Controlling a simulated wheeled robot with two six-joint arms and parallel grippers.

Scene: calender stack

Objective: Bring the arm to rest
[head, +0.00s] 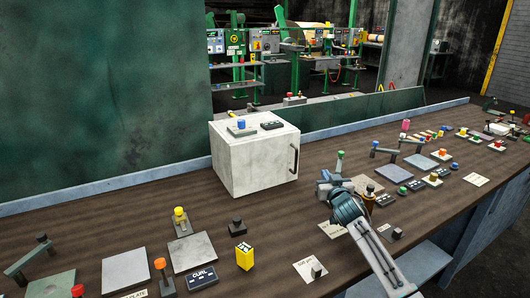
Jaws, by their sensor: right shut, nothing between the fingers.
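My right arm reaches in from the lower right over the brown bench (120,221). Its gripper (331,188) is at the far end of the arm, shut and empty, close to a small green-topped lever (340,160) and a dark-knobbed brass post (369,196). The wrist hides part of the controls there, and I cannot tell whether the gripper touches any of them. My left gripper is not in view.
A white box (240,163) with a blue-knobbed control on top stands left of the gripper. A yellow block (244,256), grey plates (192,252) and levers occupy the bench's front left. Several knobs and plates line the right side. A green wall panel (100,90) rises behind.

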